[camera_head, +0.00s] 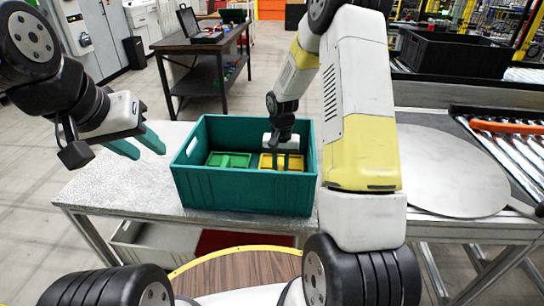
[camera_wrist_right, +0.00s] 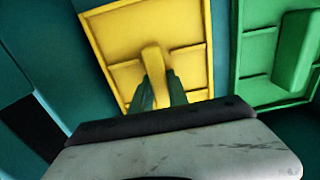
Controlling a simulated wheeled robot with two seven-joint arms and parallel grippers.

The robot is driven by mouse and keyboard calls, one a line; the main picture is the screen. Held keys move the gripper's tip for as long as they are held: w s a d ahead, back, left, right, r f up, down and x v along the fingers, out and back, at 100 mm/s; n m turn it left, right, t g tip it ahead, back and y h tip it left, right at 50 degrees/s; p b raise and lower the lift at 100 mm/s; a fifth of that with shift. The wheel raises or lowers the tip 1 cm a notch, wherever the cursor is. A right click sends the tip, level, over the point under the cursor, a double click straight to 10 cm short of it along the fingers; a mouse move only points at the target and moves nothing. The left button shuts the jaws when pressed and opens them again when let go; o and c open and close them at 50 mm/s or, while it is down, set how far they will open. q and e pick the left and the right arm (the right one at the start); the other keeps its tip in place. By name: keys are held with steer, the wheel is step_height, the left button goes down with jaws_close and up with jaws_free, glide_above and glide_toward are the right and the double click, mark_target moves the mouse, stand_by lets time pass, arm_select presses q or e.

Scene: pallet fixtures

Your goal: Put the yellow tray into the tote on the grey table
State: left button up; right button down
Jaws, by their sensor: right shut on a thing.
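The teal tote (camera_head: 235,188) stands on the grey table (camera_head: 105,188). The yellow tray (camera_head: 294,162) is inside the tote, in its right part, lying about level; I cannot tell whether it rests on the bottom. My right gripper (camera_head: 281,158) reaches down into the tote from above. In the right wrist view, its green fingers (camera_wrist_right: 161,93) are shut on the raised handle of the yellow tray (camera_wrist_right: 118,55). My left gripper (camera_head: 150,153) is open and empty, in the air left of the tote, its two teal fingers apart.
A green tray (camera_head: 228,160) lies beside the yellow one in the tote's left part, also seen in the right wrist view (camera_wrist_right: 258,50). A round grey plate (camera_head: 445,170) and a roller conveyor (camera_head: 510,150) are at the right. The table left of the tote is clear.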

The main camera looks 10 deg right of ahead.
mark_target(281, 167)
steer(key=shift+f, duration=0.15)
steer(key=c, duration=1.3)
jaws_free()
step_height(281, 167, up, 12)
steer(key=s+r+n+t, duration=0.2)
steer(key=s+r+t, duration=0.1)
steer(key=s+r, duration=0.85)
steer(key=s+r+t, duration=0.1)
steer(key=s+r, duration=0.1)
steer(key=s, duration=0.2)
steer(key=s+a+r+n+t+y, duration=0.1)
steer(key=s+r, duration=0.1)
steer(key=s, duration=0.2)
steer(key=s+a+r+t+y, duration=0.1)
steer(key=s+r, duration=0.1)
steer(key=s, duration=0.2)
steer(key=shift+s+a+r+n, duration=0.1)
steer(key=shift+s+r+n, duration=0.1)
steer(key=shift+s+n, duration=0.2)
